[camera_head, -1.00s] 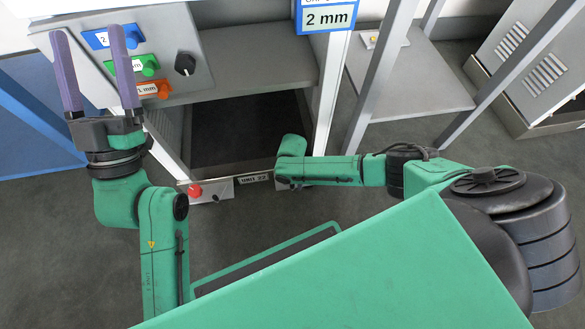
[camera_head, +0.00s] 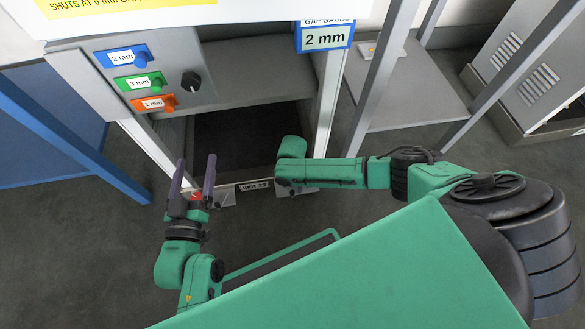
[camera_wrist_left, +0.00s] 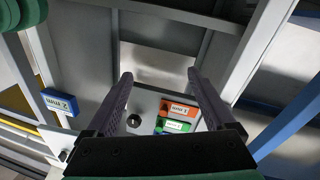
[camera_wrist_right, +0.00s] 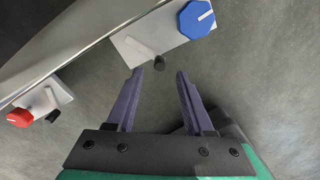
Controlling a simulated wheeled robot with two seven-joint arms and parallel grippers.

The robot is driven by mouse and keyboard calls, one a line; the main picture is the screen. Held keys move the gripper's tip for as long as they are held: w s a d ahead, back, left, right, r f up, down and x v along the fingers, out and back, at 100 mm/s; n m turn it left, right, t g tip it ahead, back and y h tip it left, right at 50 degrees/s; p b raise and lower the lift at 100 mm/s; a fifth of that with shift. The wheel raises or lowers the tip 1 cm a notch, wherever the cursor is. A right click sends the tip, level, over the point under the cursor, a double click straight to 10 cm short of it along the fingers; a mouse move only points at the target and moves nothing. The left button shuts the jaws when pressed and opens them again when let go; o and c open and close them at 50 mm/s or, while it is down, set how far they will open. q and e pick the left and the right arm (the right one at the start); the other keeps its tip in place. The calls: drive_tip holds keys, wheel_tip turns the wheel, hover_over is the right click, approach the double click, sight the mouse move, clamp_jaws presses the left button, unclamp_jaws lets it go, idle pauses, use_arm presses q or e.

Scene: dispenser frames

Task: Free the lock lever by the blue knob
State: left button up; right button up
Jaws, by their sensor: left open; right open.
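The blue knob (camera_wrist_right: 197,19) shows at the top of the right wrist view, with a white line on its face. It sits on a light grey bracket (camera_wrist_right: 135,38). A short black lever (camera_wrist_right: 159,62) sticks out of this bracket beside the knob. My right gripper (camera_wrist_right: 159,72) is open and empty, and the lever's end appears between its fingertips; I cannot tell how far apart they are in depth. In the head view my right arm hides the blue knob and lever. My left gripper (camera_head: 196,160) is open and empty, low in front of the unit.
A red knob (camera_wrist_right: 19,117) with its own black lever (camera_wrist_right: 52,116) is on another bracket at the left. The grey panel (camera_head: 135,68) carries blue, green and orange tabs and a black dial (camera_head: 190,81). A blue post (camera_head: 75,140) slants at the left.

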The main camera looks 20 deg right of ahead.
drive_tip(key=shift+r+p, duration=0.45)
drive_tip(key=shift+r, duration=0.4)
wheel_tip(320, 180, up, 5)
drive_tip(key=p, duration=0.3)
wheel_tip(320, 180, up, 4)
drive_tip(key=p, duration=0.2)
hover_over(292, 191)
use_arm(q)
drive_tip(key=s+f+g, duration=0.5)
drive_tip(key=s+f, duration=0.2)
drive_tip(key=s, duration=0.2)
drive_tip(key=shift+s+d+f+g+y, duration=0.2)
drive_tip(key=shift+d+f+g+y, duration=0.1)
drive_tip(key=shift+y, duration=0.1)
use_arm(e)
drive_tip(key=shift+s+f, duration=0.1)
drive_tip(key=shift+f, duration=0.1)
use_arm(q)
drive_tip(key=shift+r, duration=0.1)
